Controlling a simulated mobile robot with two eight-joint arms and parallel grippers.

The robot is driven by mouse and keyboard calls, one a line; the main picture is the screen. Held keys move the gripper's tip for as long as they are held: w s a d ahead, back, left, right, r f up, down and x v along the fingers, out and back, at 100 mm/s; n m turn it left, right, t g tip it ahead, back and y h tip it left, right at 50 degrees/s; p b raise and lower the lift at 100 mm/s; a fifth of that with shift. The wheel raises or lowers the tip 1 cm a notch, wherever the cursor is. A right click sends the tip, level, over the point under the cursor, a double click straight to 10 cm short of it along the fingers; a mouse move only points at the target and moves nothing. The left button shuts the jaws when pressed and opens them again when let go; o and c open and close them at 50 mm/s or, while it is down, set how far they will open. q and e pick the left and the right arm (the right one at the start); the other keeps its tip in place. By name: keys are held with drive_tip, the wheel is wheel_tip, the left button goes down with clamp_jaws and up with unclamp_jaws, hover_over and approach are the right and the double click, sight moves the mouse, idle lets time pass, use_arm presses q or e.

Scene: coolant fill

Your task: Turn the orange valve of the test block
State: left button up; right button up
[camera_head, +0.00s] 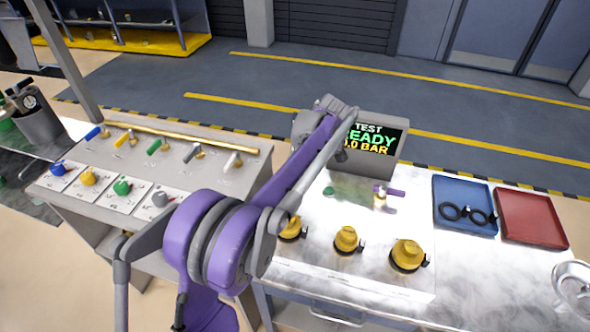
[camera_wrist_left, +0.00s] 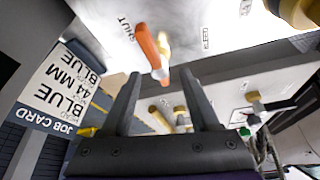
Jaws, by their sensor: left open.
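The orange valve lever (camera_wrist_left: 150,52) shows in the left wrist view, beside a printed SHUT label on the pale panel. My left gripper (camera_wrist_left: 160,76) is open and empty, with its two dark fingers on either side of the lever's near end in the picture. I cannot tell whether a finger touches it. In the head view my purple left arm crosses the middle and hides the orange valve and my gripper. The test block's panel (camera_head: 362,222) carries a purple-handled valve (camera_head: 390,191) and a green part (camera_head: 328,191). My right gripper is not in view.
A test display (camera_head: 375,140) stands behind the panel, partly covered by my arm. Yellow-capped fittings (camera_head: 348,240) line the front. A blue tray (camera_head: 465,190) with black rings and a red tray (camera_head: 530,218) lie right. A sloped valve board (camera_head: 210,135) stands left. A job card (camera_wrist_left: 62,88) reads BLUE.

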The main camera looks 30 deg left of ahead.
use_arm(q)
drive_tip(key=v, duration=0.7)
drive_tip(key=shift+s+f, duration=0.1)
drive_tip(key=shift+f, duration=0.05)
